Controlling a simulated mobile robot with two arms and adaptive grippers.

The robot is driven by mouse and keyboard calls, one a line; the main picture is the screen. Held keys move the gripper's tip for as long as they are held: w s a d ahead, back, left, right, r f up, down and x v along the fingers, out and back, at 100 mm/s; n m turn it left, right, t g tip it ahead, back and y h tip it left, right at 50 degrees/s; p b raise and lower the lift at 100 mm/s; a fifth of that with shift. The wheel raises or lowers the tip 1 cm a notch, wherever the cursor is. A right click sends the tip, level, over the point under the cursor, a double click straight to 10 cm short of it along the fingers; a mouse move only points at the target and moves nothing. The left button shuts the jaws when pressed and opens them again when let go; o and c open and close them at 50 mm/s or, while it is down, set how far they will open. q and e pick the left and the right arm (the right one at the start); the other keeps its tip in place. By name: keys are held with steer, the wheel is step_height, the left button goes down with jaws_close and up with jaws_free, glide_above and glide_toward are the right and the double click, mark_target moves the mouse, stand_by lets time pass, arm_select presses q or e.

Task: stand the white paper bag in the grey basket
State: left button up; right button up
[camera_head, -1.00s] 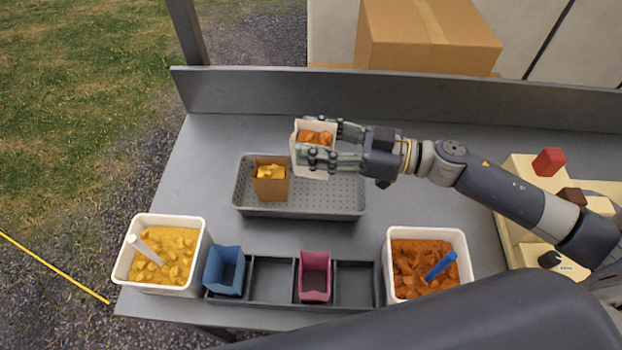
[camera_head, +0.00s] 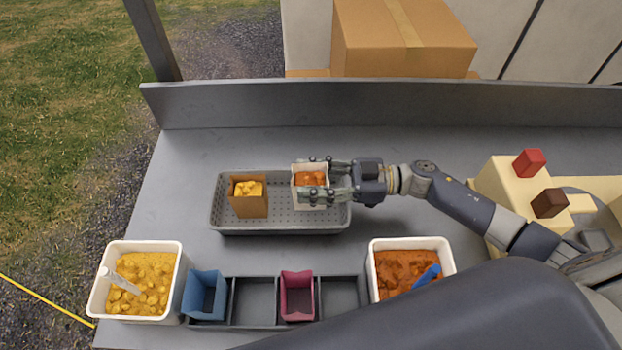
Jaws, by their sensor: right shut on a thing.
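The white paper bag (camera_head: 297,197) is upright and holds orange-red sweets. My right gripper (camera_head: 318,183) comes in from the right and is shut on the bag, one finger on its far side and one on its near side. The bag is over the right half of the grey basket (camera_head: 280,228); whether its bottom touches the basket floor cannot be told. A brown paper bag (camera_head: 248,208) with yellow sweets stands in the left half of the basket, with a gap between the two bags. My left gripper is not in view.
A white tub of yellow sweets (camera_head: 178,275) stands front left, another of orange-red sweets (camera_head: 450,258) front right. Between them, a dark rack (camera_head: 233,322) holds a blue bag (camera_head: 205,297) and a pink bag (camera_head: 297,298). A cream stand (camera_head: 490,190) with red and brown blocks is at the right.

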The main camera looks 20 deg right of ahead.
steer(key=shift+f+b, duration=0.4)
steer(key=shift+f, duration=0.3)
steer(key=o, duration=0.8)
steer(key=shift+r, duration=0.15)
steer(key=shift+r+p, duration=0.35)
steer(key=shift+p, duration=0.05)
steer(key=shift+d+r, duration=0.1)
steer(key=shift+d, duration=0.25)
steer(key=v, duration=0.6)
steer(key=shift+s+d, duration=0.2)
steer(key=shift+d, duration=0.15)
